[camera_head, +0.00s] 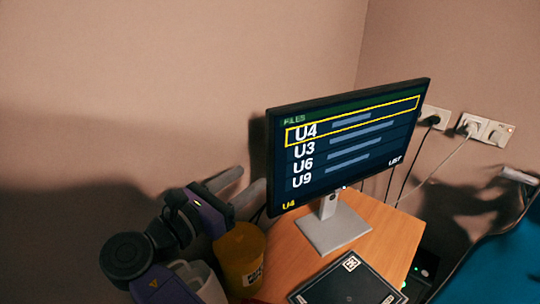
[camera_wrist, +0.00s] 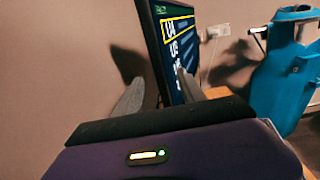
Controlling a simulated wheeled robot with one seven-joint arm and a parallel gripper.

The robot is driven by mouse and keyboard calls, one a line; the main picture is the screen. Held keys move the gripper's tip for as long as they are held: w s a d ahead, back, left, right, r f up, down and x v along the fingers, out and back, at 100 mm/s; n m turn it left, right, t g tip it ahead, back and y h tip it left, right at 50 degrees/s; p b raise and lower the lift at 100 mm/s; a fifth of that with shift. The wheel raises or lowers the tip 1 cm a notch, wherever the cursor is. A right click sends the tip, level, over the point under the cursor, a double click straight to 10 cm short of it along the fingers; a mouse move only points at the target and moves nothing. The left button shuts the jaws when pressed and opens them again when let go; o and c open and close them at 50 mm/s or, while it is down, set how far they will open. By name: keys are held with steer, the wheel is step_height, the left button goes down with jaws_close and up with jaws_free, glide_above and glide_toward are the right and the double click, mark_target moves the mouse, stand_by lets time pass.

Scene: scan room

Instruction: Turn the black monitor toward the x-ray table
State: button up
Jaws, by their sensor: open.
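The black monitor (camera_head: 345,145) stands upright on a grey stand (camera_head: 332,228) on a wooden desk (camera_head: 385,240). Its lit screen lists U4, U3, U6 and U9, with U4 framed in yellow. My gripper (camera_head: 252,178) is open at the monitor's left edge in the head view. In the wrist view, the monitor (camera_wrist: 166,45) shows nearly edge-on, and its near edge appears between the fingers of my gripper (camera_wrist: 158,85). One finger is on the back side and one on the screen side. I cannot tell whether either touches. I cannot identify the x-ray table for certain.
A yellow container (camera_head: 240,258) stands beside the desk's left edge, close under my gripper. A black flat box (camera_head: 348,284) lies before the stand. Wall sockets (camera_head: 468,126) with cables are behind right. A large blue object (camera_head: 512,262) is at right, also in the wrist view (camera_wrist: 285,80).

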mark_target(269, 163)
steer(key=p+x, duration=0.1)
steer(key=x, duration=0.7)
steer(key=shift+r, duration=0.1)
jaws_close()
stand_by(1.3)
